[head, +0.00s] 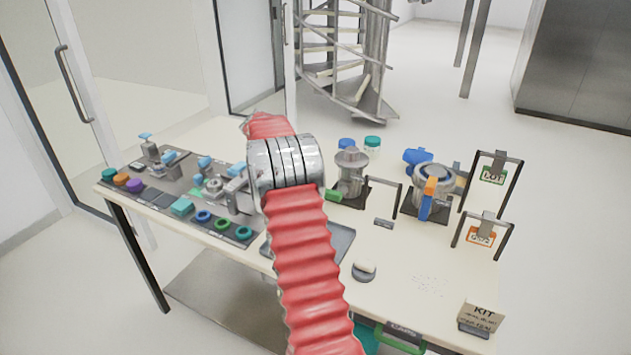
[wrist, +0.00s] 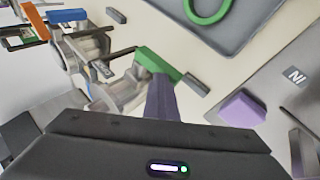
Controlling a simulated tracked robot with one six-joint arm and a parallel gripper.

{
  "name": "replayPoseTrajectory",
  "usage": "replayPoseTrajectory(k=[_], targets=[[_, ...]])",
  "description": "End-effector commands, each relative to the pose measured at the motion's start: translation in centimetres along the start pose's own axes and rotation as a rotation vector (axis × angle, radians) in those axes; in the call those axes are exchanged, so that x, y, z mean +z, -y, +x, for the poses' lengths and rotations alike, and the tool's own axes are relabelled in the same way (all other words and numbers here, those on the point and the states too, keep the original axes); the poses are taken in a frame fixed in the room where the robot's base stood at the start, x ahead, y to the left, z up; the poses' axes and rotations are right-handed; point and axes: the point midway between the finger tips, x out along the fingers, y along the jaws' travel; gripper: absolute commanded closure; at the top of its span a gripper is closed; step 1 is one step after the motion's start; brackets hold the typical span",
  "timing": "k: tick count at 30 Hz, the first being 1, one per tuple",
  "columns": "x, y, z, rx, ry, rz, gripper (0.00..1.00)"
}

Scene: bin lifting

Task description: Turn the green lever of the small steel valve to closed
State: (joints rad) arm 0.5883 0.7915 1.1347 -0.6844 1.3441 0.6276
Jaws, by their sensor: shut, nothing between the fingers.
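The small steel valve (head: 350,180) stands on a dark base in the middle of the table, just right of my arm in the head view. Its green lever (head: 333,196) points toward the lower left there. In the wrist view the green lever (wrist: 155,62) lies right at the tips of my gripper (wrist: 162,80), with the steel valve body (wrist: 125,92) to the left. My gripper is shut and empty. Its tips overlap the lever's end, and I cannot tell whether they touch. In the head view my gripper is hidden behind my red arm.
A larger steel valve (head: 433,180) with an orange and blue handle stands to the right. A grey tray (head: 340,245) lies near the front, partly behind my arm. Parts and coloured rings fill the dark mat (head: 165,198) at left. A purple block (wrist: 242,107) shows in the wrist view.

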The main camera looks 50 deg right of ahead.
Motion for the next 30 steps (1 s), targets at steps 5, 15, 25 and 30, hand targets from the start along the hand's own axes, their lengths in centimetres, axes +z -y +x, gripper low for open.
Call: replayPoseTrajectory(k=[5,15,25,30], targets=[[0.5,1.2,0.8,-0.012,0.008,-0.012,1.0],[0.0,0.1,-1.0,-0.01,0.003,-0.01,1.0],[-0.9,-0.5,-5.8,-0.003,-0.003,-0.003,1.0],[-1.1,0.6,-8.2,-0.002,-0.004,-0.001,1.0]])
